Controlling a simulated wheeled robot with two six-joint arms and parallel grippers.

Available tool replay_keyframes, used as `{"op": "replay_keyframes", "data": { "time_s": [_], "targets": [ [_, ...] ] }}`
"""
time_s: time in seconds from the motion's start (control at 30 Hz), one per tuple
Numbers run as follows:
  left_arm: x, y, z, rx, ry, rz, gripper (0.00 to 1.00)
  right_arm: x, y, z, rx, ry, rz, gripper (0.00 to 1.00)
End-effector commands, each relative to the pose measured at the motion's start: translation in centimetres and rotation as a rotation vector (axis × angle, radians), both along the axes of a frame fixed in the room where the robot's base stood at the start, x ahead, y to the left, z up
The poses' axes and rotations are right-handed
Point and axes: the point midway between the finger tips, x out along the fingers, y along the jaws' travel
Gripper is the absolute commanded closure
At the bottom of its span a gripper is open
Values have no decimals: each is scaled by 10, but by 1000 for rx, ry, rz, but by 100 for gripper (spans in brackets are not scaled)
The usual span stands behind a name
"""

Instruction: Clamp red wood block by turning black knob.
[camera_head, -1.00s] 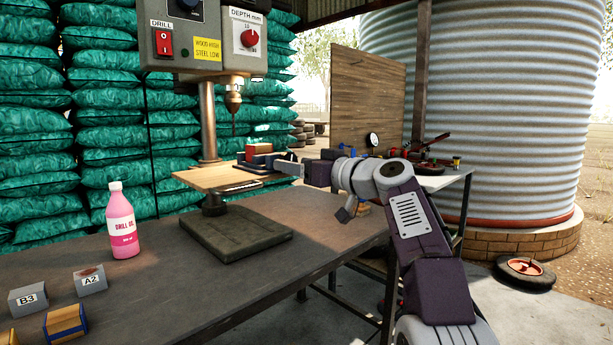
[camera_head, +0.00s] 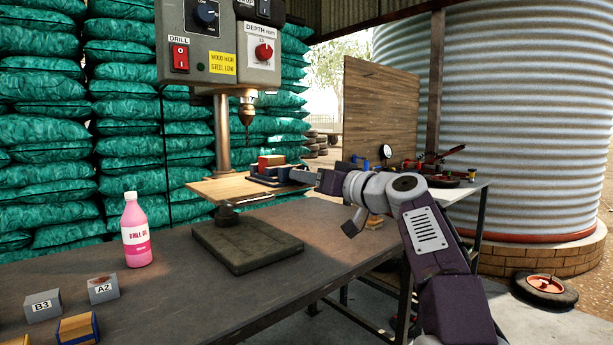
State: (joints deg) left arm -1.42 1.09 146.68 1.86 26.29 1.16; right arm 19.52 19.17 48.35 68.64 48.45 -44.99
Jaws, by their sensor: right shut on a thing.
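The red wood block (camera_head: 271,160) sits in a small dark vise (camera_head: 266,179) on the drill press's wooden table (camera_head: 228,189). It is below and a little right of the drill bit. My right gripper (camera_head: 303,176) reaches in from the right and is shut at the vise's right end, where the black knob is. The fingers cover the knob, so its shape does not show. From here I cannot tell whether the jaw presses against the red block. My left gripper is not in view.
The drill press head (camera_head: 218,45) hangs above the vise. A pink oil bottle (camera_head: 136,232), block B3 (camera_head: 42,306), block A2 (camera_head: 103,288) and a wood-and-blue block (camera_head: 78,329) stand on the bench (camera_head: 200,300) at left. A side table with tools is behind my right arm.

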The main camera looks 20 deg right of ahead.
Motion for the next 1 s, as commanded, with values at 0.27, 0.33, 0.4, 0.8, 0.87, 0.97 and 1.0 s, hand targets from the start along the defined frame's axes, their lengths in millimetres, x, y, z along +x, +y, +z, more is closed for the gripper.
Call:
{"op": "replay_keyframes", "data": {
  "time_s": [0.27,0.33,0.4,0.8,0.87,0.97,1.0],
  "targets": [
    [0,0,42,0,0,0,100,0,0,8,813,379,0,100],
    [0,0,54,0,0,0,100,0,0,9,1033,480,-1,100],
    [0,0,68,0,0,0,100,0,0,10,1257,582,-2,100],
    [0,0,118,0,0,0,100,0,0,1,2159,991,2,100],
    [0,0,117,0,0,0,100,0,0,0,2159,990,3,100],
    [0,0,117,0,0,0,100,0,0,0,2156,989,3,100],
    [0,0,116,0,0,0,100,0,0,0,2155,989,3,44]
  ]
}}
